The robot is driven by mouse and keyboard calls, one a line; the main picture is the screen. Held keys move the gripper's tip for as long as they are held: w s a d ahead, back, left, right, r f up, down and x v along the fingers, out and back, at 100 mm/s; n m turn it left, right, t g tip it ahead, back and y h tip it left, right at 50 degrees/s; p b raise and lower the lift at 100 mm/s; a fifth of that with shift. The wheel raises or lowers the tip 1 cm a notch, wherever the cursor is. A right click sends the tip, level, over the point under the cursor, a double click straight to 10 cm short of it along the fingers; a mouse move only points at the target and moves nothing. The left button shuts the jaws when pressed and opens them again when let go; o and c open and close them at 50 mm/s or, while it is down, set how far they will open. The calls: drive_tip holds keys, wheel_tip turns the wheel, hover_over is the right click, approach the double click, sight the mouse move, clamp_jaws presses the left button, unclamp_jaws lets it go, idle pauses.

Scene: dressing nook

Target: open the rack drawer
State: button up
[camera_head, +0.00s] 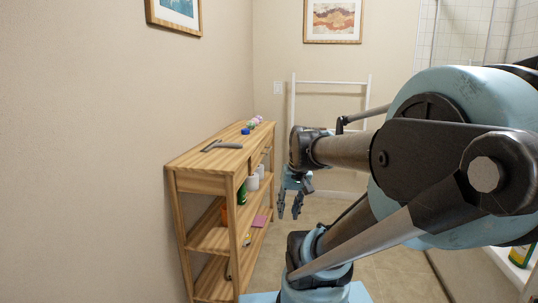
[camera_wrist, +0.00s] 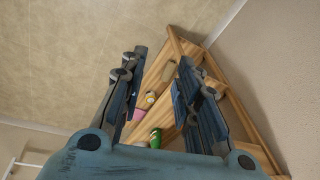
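The wooden rack (camera_head: 205,186) stands at the left wall in the head view, with open shelves. Its drawer front (camera_head: 264,155) shows narrowly under the top, at a steep angle. I cannot make out its handle or tell whether it stands a little open. My gripper (camera_head: 288,212) hangs to the right of the rack, apart from it, fingers pointing down. In the wrist view my gripper (camera_wrist: 161,62) has its two fingers spread with nothing held between them. The rack (camera_wrist: 262,130) shows tilted behind and between the fingers there.
A grey T-shaped tool (camera_head: 222,145) and several small round things (camera_head: 254,122) lie on the rack's top. White cups (camera_head: 253,182), a green bottle (camera_head: 242,195) and a pink item (camera_head: 260,221) are on the shelves. A white ladder rack (camera_head: 331,82) stands behind. Floor beside the rack is clear.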

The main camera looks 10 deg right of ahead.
drive_tip(key=w+r+m+y, duration=0.15)
drive_tip(key=w+r, duration=0.25)
drive_tip(key=w, duration=0.8)
drive_tip(key=w+r+y, duration=0.3)
drive_tip(key=w+r, duration=0.1)
drive_tip(key=w, duration=0.7)
drive_tip(key=w+r+m+y, duration=0.1)
drive_tip(key=w+r+y, duration=0.25)
drive_tip(key=w, duration=0.85)
drive_tip(key=w+d+f+t+y, duration=0.1)
drive_tip(key=w+d, duration=0.3)
drive_tip(key=w, duration=0.4)
drive_tip(key=w+d+f+t+y, duration=0.1)
drive_tip(key=w+d, duration=0.3)
drive_tip(key=w, duration=0.4)
drive_tip(key=w+d+f+t+y, duration=0.1)
drive_tip(key=w+d+f+y, duration=0.2)
drive_tip(key=w+d+f, duration=0.65)
drive_tip(key=shift+m, duration=0.35)
drive_tip(key=x, duration=0.5)
drive_tip(key=r+x, duration=0.1)
drive_tip(key=x, duration=0.4)
drive_tip(key=w+r+x, duration=0.1)
drive_tip(key=x, duration=0.5)
drive_tip(key=shift+a, duration=0.15)
